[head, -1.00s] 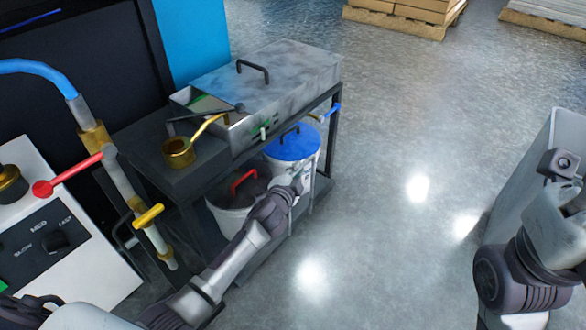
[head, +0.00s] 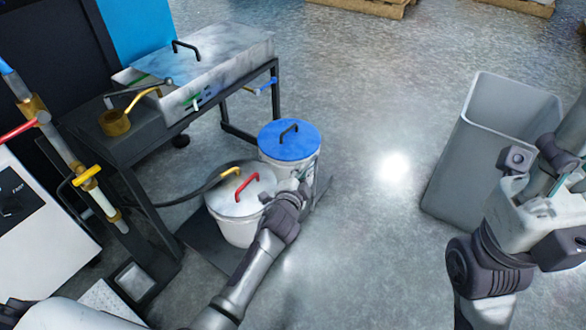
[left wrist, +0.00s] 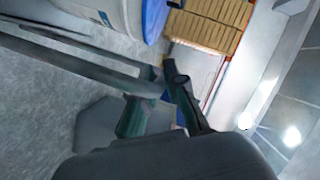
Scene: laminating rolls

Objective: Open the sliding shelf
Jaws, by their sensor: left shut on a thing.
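The sliding shelf (head: 203,244) is a low dark tray under the black work table (head: 85,125). It stands pulled out in front of the table and carries two white buckets, one with a white lid and red handle (head: 236,215), one with a blue lid (head: 289,140). My left gripper (head: 304,187) is at the shelf's outer end, beside the buckets. In the left wrist view its fingers (left wrist: 160,112) are closed on the shelf's dark bar handle (left wrist: 128,83). The grip is partly hidden by my wrist. My right arm is at the right; its fingers do not show clearly.
A grey open bin (head: 455,165) stands at the right near my right arm. A hose with a yellow handle (head: 230,172) runs to the white-lidded bucket. A white control panel (head: 40,215) is at the left. The floor between shelf and bin is clear.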

